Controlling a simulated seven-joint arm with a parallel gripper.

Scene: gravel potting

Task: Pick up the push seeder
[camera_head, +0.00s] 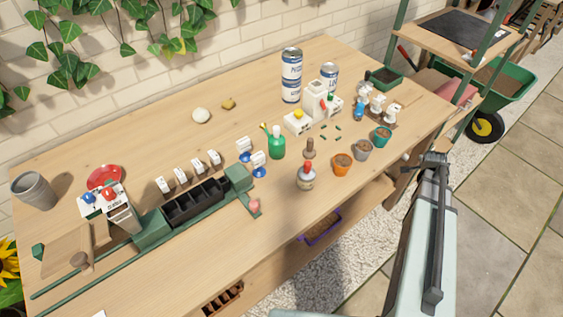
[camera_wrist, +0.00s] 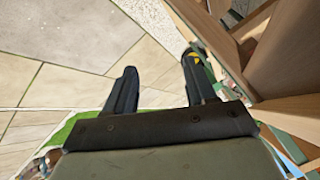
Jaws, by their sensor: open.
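I cannot tell for sure which object is the push seeder. A small pale-bodied dispenser with a red top (camera_head: 306,178) stands upright near the table's front edge, and a brown knobbed wooden tool (camera_head: 309,148) stands just behind it. A green bottle with a yellow spout (camera_head: 277,143) stands to their left. My gripper (camera_head: 430,158) is off the table's right front edge, well to the right of these objects. In the wrist view my gripper (camera_wrist: 158,82) shows two dark fingers spread apart, with nothing between them but paving below.
An orange pot (camera_head: 342,164), a grey pot (camera_head: 362,150) and a teal pot (camera_head: 382,135) stand between my gripper and the dispenser. A long green rig with black trays (camera_head: 195,204) fills the left front. The wooden table (camera_head: 165,135) has free room at the back left.

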